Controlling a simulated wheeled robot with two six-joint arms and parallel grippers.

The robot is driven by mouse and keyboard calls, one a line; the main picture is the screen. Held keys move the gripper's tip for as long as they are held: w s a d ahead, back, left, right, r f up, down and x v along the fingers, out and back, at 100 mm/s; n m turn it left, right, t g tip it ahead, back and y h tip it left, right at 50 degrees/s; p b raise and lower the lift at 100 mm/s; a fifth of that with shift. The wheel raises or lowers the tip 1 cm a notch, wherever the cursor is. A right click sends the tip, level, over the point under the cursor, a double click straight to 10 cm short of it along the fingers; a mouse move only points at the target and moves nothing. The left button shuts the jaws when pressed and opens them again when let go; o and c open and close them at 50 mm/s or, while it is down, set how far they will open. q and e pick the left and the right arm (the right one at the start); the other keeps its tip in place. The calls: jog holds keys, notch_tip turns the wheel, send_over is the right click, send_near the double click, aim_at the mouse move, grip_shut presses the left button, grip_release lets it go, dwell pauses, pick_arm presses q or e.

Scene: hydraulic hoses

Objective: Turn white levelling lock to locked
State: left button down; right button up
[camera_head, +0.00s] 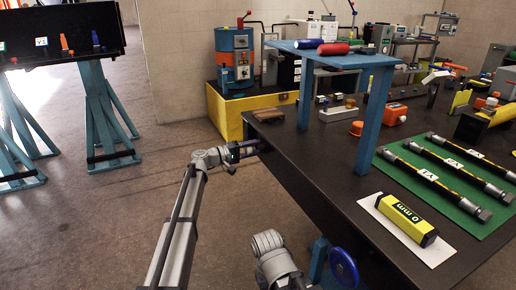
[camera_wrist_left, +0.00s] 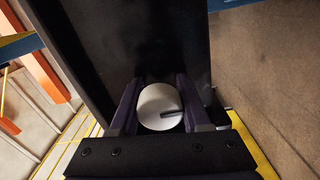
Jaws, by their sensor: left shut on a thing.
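The white levelling lock (camera_wrist_left: 158,104) is a round white knob with a dark line on its face, on a black surface in the left wrist view. The line runs from near the knob's middle toward the right. My left gripper (camera_wrist_left: 158,112) has one finger on each side of the knob and is shut on it. In the head view my left gripper (camera_head: 248,149) is at the left edge of the dark bench, and I cannot make out the lock there. Part of my right arm shows at the bottom of the head view; its gripper is not visible.
The dark bench (camera_head: 330,200) carries a blue stand (camera_head: 362,130), a green mat (camera_head: 415,165) with several hoses, and a yellow block (camera_head: 405,219) on a white sheet. A blue handwheel (camera_head: 343,268) is at the bench's near side.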

aim_at(246, 150)
dwell(0.5)
pick_arm(q)
jog(key=shift+c, duration=1.8)
grip_release()
jog(key=shift+v, duration=3.95)
jog(key=shift+a, duration=0.1)
